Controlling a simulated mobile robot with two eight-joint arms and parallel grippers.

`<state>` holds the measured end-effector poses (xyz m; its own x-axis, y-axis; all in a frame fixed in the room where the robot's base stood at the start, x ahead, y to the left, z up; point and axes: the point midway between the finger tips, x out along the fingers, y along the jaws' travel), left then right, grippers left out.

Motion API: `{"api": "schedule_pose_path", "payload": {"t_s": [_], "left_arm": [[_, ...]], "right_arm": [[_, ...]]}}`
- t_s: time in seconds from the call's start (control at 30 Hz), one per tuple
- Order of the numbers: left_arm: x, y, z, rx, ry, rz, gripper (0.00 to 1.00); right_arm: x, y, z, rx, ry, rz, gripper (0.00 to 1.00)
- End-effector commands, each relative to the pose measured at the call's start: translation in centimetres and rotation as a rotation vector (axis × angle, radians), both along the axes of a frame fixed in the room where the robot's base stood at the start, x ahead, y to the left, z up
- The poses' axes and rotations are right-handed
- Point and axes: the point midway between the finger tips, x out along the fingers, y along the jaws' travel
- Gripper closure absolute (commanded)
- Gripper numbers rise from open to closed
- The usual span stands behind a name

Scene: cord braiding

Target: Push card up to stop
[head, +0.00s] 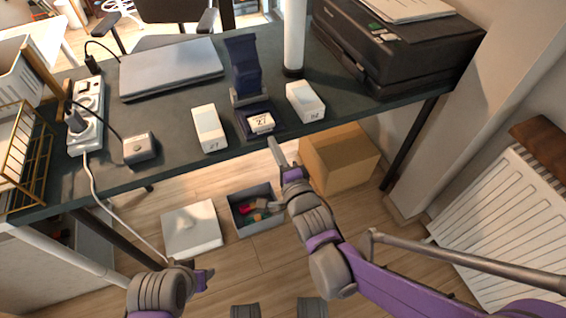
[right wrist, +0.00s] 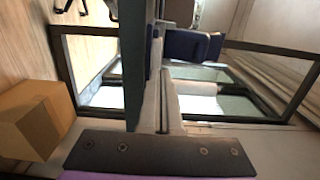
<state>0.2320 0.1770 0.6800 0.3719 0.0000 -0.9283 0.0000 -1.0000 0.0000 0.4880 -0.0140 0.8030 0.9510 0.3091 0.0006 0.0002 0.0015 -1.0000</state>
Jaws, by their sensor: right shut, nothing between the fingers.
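A small white card-like piece (head: 261,122) with dark marks lies on the front of a navy base on the desk, close to the front edge. Behind it rises a navy upright holder (head: 243,66); navy parts also show in the right wrist view (right wrist: 188,46). My right gripper (head: 273,144) is shut and empty at the desk's front edge, just in front of the white piece. I cannot tell whether it touches it. My left gripper (head: 207,277) is low at the bottom, away from the desk, and its fingers are not clear.
White boxes stand left (head: 209,128) and right (head: 305,101) of the navy base. A laptop (head: 171,68), power strip (head: 86,115) and printer (head: 398,45) are on the desk (head: 180,118). Below are a cardboard box (head: 340,158) and a grey bin (head: 256,222).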

Motion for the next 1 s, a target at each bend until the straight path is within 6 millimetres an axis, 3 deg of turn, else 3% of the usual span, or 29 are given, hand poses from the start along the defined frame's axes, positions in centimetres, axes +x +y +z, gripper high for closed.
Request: {"api": "schedule_pose_path", "payload": {"t_s": [0.1,0.3,0.77,1.0], "left_arm": [[0.0,0.0,-0.3,0.000,0.001,0.000,0.50],[0.1,0.0,-0.6,0.000,0.002,0.000,0.50],[0.1,0.0,-0.6,0.000,0.002,0.000,0.50],[0.2,0.0,-1.3,0.000,0.003,0.000,0.50]], "right_arm": [[2.1,0.7,-0.1,-0.002,0.000,0.001,1.00],[4.0,1.3,0.0,0.000,0.000,0.000,1.00],[4.6,1.5,0.0,-0.001,0.001,0.000,1.00],[6.5,2.1,-0.1,-0.002,0.000,0.000,1.00]]}}
